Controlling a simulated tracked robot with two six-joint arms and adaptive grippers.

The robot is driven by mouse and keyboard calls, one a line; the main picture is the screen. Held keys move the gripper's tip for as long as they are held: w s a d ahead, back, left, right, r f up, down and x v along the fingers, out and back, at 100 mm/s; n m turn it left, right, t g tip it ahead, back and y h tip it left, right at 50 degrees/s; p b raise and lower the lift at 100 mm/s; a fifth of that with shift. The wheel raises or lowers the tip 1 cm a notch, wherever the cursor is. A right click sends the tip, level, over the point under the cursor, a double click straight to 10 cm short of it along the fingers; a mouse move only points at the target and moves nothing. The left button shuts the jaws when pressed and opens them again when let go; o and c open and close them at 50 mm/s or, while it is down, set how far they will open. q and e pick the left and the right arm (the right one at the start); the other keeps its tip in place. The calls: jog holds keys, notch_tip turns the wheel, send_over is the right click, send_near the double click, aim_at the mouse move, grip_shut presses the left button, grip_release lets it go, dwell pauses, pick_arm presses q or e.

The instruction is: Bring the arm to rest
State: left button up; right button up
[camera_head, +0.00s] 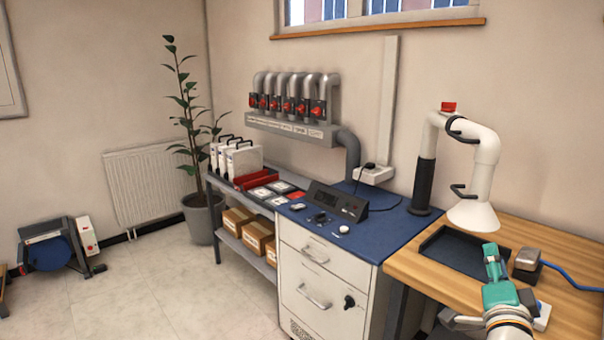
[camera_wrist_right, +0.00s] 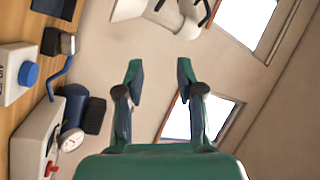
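My right gripper (camera_head: 492,262) is at the lower right of the head view, in front of the wooden bench. It is green and teal. In the right wrist view its two fingers (camera_wrist_right: 159,75) stand apart with nothing between them, and the wall shows through the gap. My left gripper is not in view.
A white extraction arm (camera_head: 483,165) with a funnel hood hangs over the tray. A blue-topped cabinet (camera_head: 325,279) with a control box (camera_head: 337,200) stands left of the bench. The floor (camera_head: 150,295) at left is mostly clear.

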jog(key=a+f+n+g+y+p, duration=0.2)
jog(key=a+f, duration=0.2)
jog(key=f, duration=0.4)
jog(key=s+a+f+n+g+y+p, duration=0.1)
jog(key=a+f+n+g+y+p, duration=0.15)
jog(key=a+f, duration=0.4)
jog(key=a+f+n+g+y+p, duration=0.1)
jog(key=a+f+g+y+p, duration=0.15)
jog(key=f, duration=0.75)
jog(key=s+a+f+n+g+y+p, duration=0.1)
jog(key=s+a+f+n+g, duration=0.2)
jog(key=s, duration=0.5)
jog(key=s+a+f+n+g+y, duration=0.2)
jog(key=s+a+f+g, duration=0.2)
jog(key=s, duration=0.4)
jog(key=s+a+f+n+g+y+p, duration=0.1)
jog(key=s+a+f+n+g, duration=0.2)
jog(key=s+a+f, duration=0.2)
jog(key=s+f, duration=0.2)
jog(key=s, duration=0.1)
jog(key=shift+s+a+f+n+g+y+p, duration=0.2)
jog(key=shift+s+f+n+g+y+p, duration=0.05)
jog(key=shift+n+g+y+p, duration=0.15)
jog(key=shift+w, duration=0.1)
